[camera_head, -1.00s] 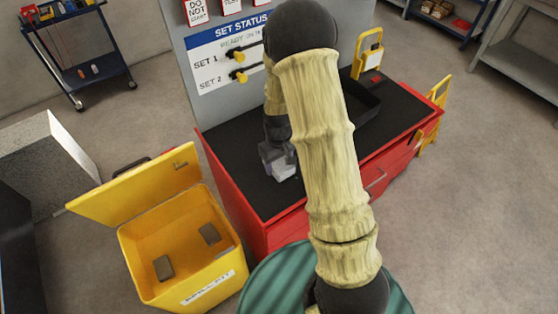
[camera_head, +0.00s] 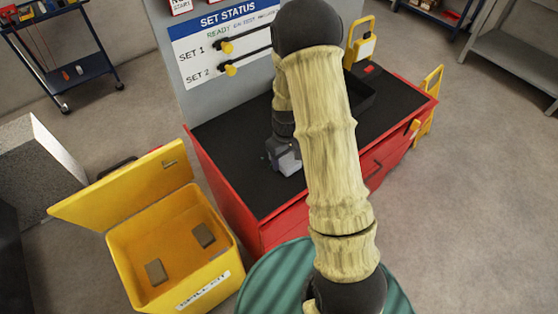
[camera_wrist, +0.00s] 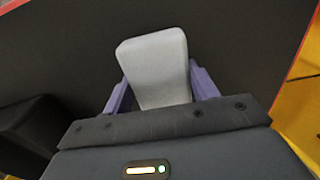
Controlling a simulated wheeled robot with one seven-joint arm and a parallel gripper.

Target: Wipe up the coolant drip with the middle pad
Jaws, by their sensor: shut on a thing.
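My gripper (camera_head: 284,156) is low over the black top of the red cabinet (camera_head: 232,150). It is shut on a pale grey pad (camera_wrist: 155,68), held between its two purple fingers in the wrist view. The pad also shows as a light patch under my gripper in the head view (camera_head: 289,166). Whether it touches the black top I cannot tell. Two darker pads, one nearer (camera_head: 156,271) and one farther (camera_head: 203,235), lie apart in the open yellow spill kit bin (camera_head: 230,262). I see no coolant drip; my arm covers part of the top.
A black tray (camera_head: 368,98) and a yellow lockout-like stand (camera_head: 366,46) are at the cabinet's back right. The status board (camera_head: 195,70) rises behind the top. A yellow folding sign (camera_head: 430,105) stands to the right. The bin's lid (camera_head: 125,188) is open beside the cabinet.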

